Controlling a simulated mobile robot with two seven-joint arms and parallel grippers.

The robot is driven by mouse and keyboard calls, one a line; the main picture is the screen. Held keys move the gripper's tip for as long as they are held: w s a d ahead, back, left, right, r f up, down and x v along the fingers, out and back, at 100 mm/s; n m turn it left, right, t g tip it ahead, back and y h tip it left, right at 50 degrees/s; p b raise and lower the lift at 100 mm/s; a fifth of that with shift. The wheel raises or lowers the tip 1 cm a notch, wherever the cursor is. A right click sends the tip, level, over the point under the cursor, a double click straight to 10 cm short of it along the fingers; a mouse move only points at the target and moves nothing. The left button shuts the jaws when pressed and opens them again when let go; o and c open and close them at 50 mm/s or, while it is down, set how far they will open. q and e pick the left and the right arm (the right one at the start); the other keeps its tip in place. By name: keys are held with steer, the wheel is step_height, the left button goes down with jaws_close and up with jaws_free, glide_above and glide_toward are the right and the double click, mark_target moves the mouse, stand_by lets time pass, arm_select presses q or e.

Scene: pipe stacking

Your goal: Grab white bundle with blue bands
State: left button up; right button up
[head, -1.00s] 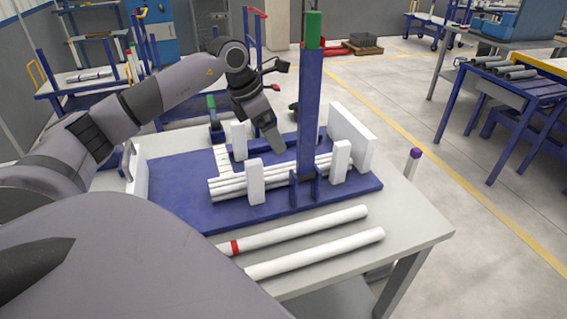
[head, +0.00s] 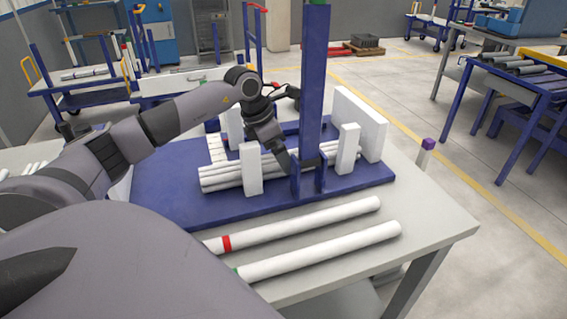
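A bundle of white pipes (head: 218,178) lies in a blue fixture (head: 165,190) on the grey table, between short white uprights (head: 251,170) and behind a tall blue post (head: 313,85). I see no blue bands on it; the post and uprights hide parts. My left gripper (head: 283,161) points down at the bundle's middle, just left of the post. Its visible grey finger overlaps the bundle in the picture; whether it touches or grips is unclear. My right gripper is out of view.
Two loose white pipes lie in front of the fixture: one with a red band (head: 300,226), one with a green end (head: 325,250). A white board (head: 358,122) stands at the fixture's right end. A purple-topped white post (head: 424,153) stands beyond the table.

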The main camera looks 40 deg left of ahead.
arm_select(q)
steer(key=shift+x, duration=1.3)
steer(key=c, duration=1.3)
steer(key=shift+r, duration=0.1)
